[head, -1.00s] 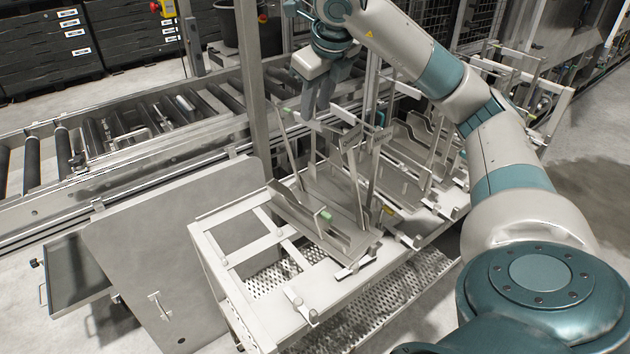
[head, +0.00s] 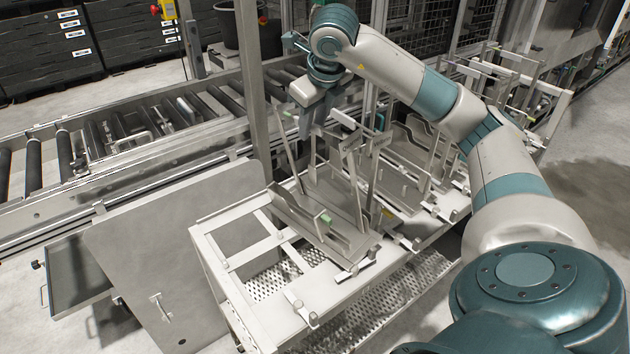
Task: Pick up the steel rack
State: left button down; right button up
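A steel rack (head: 345,213) with tall upright bars and a small green block sits tilted on the near part of a white frame table (head: 240,262). My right gripper (head: 311,128) points down just above the top of the rack's uprights. Its two grey fingers look apart, with nothing clearly held between them. Whether a fingertip touches an upright cannot be told. My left gripper is not in view.
More steel racks (head: 415,150) stand close behind on the same table. A roller conveyor (head: 150,135) runs along the left. A vertical post (head: 253,90) stands just left of my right gripper. A grey panel (head: 185,250) leans at the left. The table's near-left part is bare.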

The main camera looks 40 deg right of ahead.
jog(key=shift+w+d+f+p, duration=0.1)
jog(key=shift+w+f+p, duration=0.1)
jog(key=shift+f+p, duration=0.45)
jog(key=shift+p+x, duration=0.3)
jog(key=shift+x, duration=0.65)
jog(key=shift+w+f, duration=0.25)
jog(key=shift+f, duration=0.35)
grip_shut()
jog(key=shift+d+r, duration=0.1)
jog(key=shift+r, duration=0.05)
